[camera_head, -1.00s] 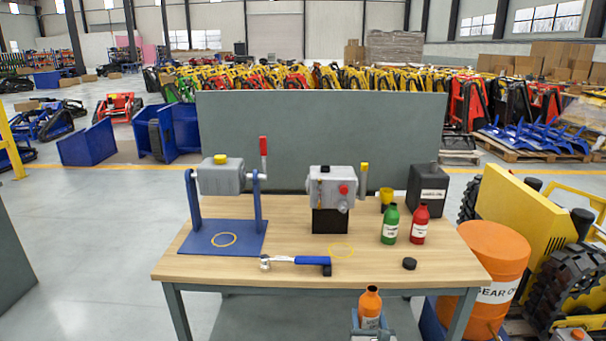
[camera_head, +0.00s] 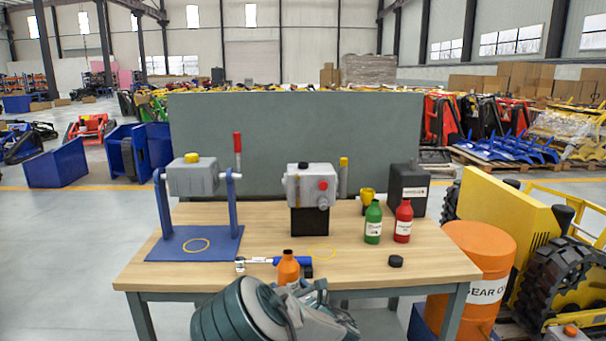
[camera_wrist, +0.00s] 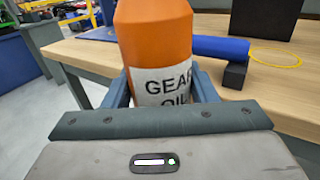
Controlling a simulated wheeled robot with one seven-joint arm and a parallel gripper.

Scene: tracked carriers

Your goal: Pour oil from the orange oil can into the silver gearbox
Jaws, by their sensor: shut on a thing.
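The orange oil can (camera_head: 288,268) is an upright bottle with a dark cap or neck. In the wrist view the can (camera_wrist: 158,40) bears a white "GEAR OIL" label. My gripper (camera_wrist: 162,92) is shut on it, one blue-grey finger on each side. In the head view, the can overlaps the table's front edge, and my arm hides much of the gripper. A silver gearbox-like housing (camera_head: 307,186) with a red knob stands on a black block at mid-table. Another silver housing (camera_head: 191,179) with a yellow cap hangs in a blue stand on the left.
A blue-handled tool (camera_head: 262,261) lies behind the can near the front edge. A grey panel (camera_head: 296,130) rises behind the table. An orange drum (camera_head: 480,265) stands at right.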

